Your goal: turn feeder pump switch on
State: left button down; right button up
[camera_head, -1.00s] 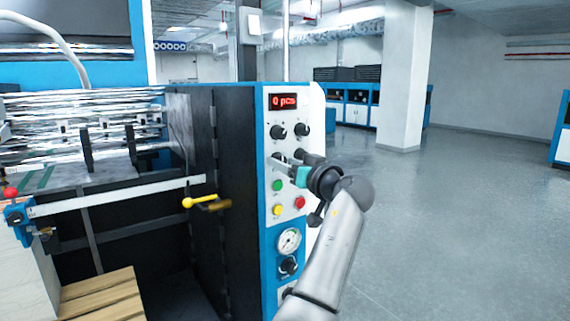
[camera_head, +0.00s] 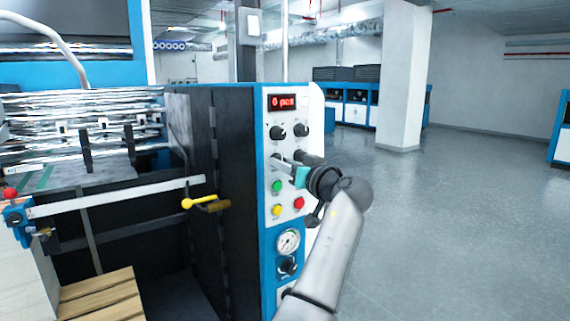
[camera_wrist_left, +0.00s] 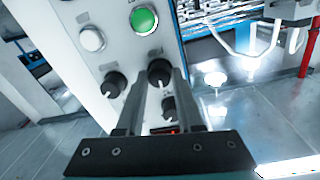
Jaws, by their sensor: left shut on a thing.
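The control panel (camera_head: 292,110) has a red display and black rotary knobs. My left gripper (camera_head: 285,160) reaches it from the right, at the second knob row above the green button. In the left wrist view, its two fingers (camera_wrist_left: 161,82) are closed around a black knob (camera_wrist_left: 159,72) beside the green button (camera_wrist_left: 144,20). This knob appears to be the feeder pump switch, but its label is unreadable. In the head view, the gripper mostly hides the knob. My right gripper is not in view.
Below my gripper are a green button (camera_head: 277,187), a red button (camera_head: 299,203), a yellow button (camera_head: 277,210) and a gauge (camera_head: 289,241). A yellow handle (camera_head: 200,202) sticks out at the left. Open floor (camera_head: 460,230) lies to the right.

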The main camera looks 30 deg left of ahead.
pick_arm(q)
jog(key=shift+r+m+g+p, duration=0.1)
jog(key=shift+m+g+p, duration=0.1)
jog(key=shift+m+p, duration=2.35)
jog(key=shift+r+m+g+p, duration=0.1)
jog(key=shift+m+g+p, duration=0.1)
jog(key=shift+m+p, duration=2.3)
jog(key=shift+m+b, duration=0.45)
jog(key=shift+m, duration=0.2)
jog(key=c, duration=0.5)
grip_release()
jog(key=shift+f, duration=0.1)
jog(key=shift+c, duration=0.2)
jog(key=shift+d, duration=0.1)
jog(key=b+v, duration=0.2)
jog(key=v, duration=1.3)
jog(key=shift+b, duration=0.4)
